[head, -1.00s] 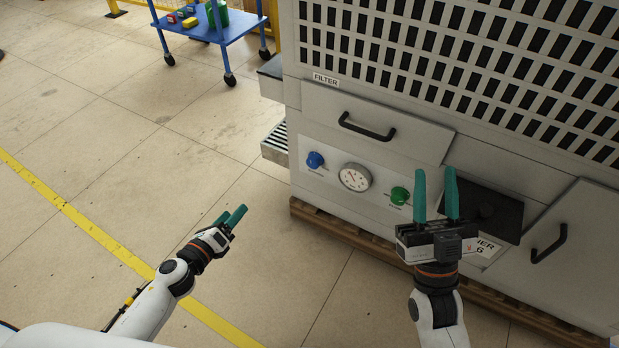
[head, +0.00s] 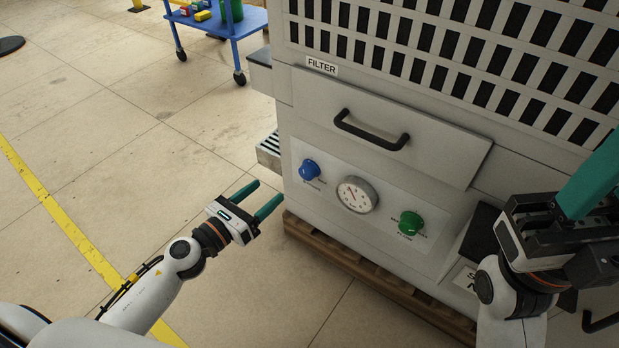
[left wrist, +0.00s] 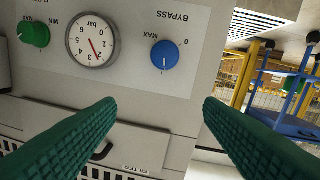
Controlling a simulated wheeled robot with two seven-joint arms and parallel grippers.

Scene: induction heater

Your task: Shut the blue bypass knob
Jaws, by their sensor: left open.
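The blue bypass knob (head: 309,169) sits on the left of the white control panel on the machine's front. In the left wrist view, which is upside down, the knob (left wrist: 165,55) shows a white pointer mark, with BYPASS, 0 and MAX printed around it. The mark points down in that picture, to neither label. My left gripper (head: 268,191) is open and empty, left of and in front of the knob, not touching it. Its two green fingers (left wrist: 160,103) frame the area near the knob. My right gripper (head: 590,180) is at the right edge, partly cut off.
A pressure gauge (head: 357,195) and a green knob (head: 411,223) sit right of the blue knob. A filter drawer with a black handle (head: 371,131) is above. A wooden pallet (head: 350,268) lies under the machine.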

